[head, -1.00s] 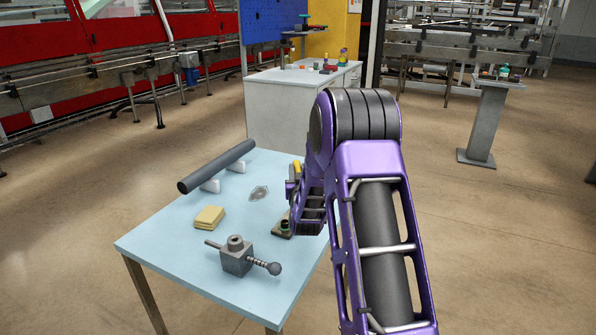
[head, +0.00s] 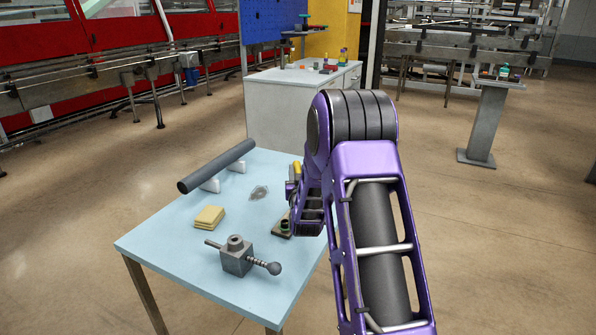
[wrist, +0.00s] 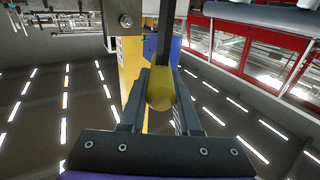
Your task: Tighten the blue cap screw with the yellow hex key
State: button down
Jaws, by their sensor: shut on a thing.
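My gripper (wrist: 160,105) is shut on the yellow hex key (wrist: 160,88) in the wrist view. The key's yellow part sits between the two fingers, and a dark shaft runs from it to the top edge of that view. In the head view a bit of yellow (head: 297,168) shows at my gripper (head: 292,188), above the right side of the table. Below it stands a small dark fixture (head: 281,230) with a greenish ring, partly beside my arm. I cannot make out a blue cap screw in either view, nor where the key's tip is.
The pale blue table (head: 185,240) also bears a dark pipe (head: 215,167) on white supports, yellow pads (head: 209,217), a grey clamp block (head: 236,257) and a small grey packet (head: 259,192). A white cabinet (head: 285,110) stands behind. The table's front left is clear.

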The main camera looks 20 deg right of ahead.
jog(key=shift+f, duration=0.7)
jog(key=c, duration=1.2)
grip_release()
grip_shut()
jog(key=shift+a+m+g+h, duration=0.15)
jog(key=shift+m+g+h, duration=0.15)
jog(key=shift+m+h, duration=0.45)
jog(key=shift+h, duration=0.55)
